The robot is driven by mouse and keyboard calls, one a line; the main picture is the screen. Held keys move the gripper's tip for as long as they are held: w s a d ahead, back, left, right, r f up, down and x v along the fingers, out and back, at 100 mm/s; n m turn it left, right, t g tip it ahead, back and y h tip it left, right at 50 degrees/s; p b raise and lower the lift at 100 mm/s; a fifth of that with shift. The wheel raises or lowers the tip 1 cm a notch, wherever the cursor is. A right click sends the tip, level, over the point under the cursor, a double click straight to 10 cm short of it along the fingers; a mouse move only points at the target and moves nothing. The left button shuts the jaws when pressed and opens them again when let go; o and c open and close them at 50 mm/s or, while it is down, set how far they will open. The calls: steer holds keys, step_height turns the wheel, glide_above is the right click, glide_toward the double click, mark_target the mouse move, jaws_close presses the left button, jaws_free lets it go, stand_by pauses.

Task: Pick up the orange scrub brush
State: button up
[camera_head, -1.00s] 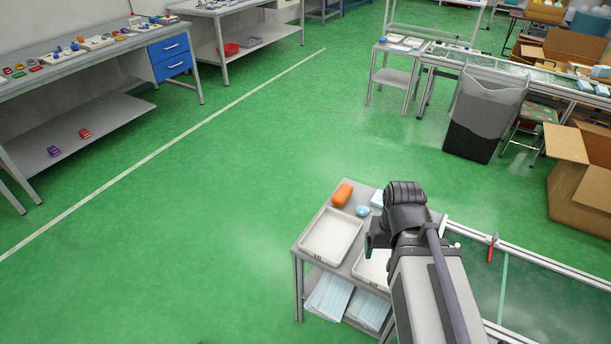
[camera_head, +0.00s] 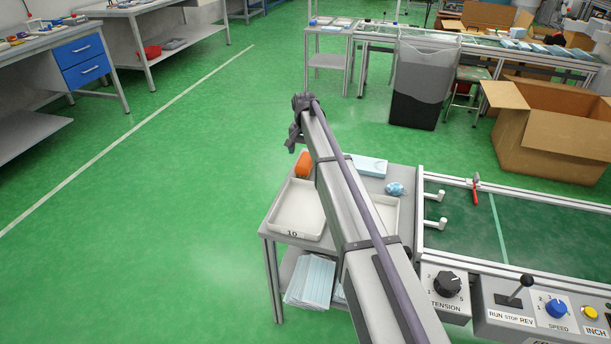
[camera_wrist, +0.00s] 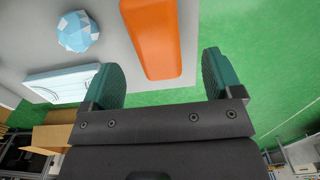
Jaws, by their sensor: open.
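The orange scrub brush (camera_head: 303,163) sits at the far left corner of the small grey table (camera_head: 264,228), partly hidden by my arm in the head view. In the wrist view the orange brush (camera_wrist: 156,40) appears as a long rounded block, its near end lying between my fingers in the picture. My gripper (camera_wrist: 162,78) has two teal fingers spread apart with nothing held. In the head view my gripper (camera_head: 294,138) shows small and dark at the table's far edge, near the brush. The gap in height between fingers and brush cannot be told.
A faceted blue ball (camera_head: 396,188) and a pale blue box (camera_head: 370,166) stand on the same table, right of the brush. A white tray (camera_head: 292,233) lies in front of it. The conveyor (camera_head: 520,225) adjoins on the right.

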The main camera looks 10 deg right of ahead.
mark_target(305, 159)
step_height(305, 159, down, 6)
steer(key=b, duration=0.5)
steer(key=shift+s+d+f, duration=0.1)
steer(key=shift+s+f, duration=0.05)
steer(key=shift+f, duration=0.1)
steer(key=shift+r, duration=0.25)
steer(key=shift+c, duration=0.3)
steer(key=c, duration=1)
steer(key=shift+o, duration=0.2)
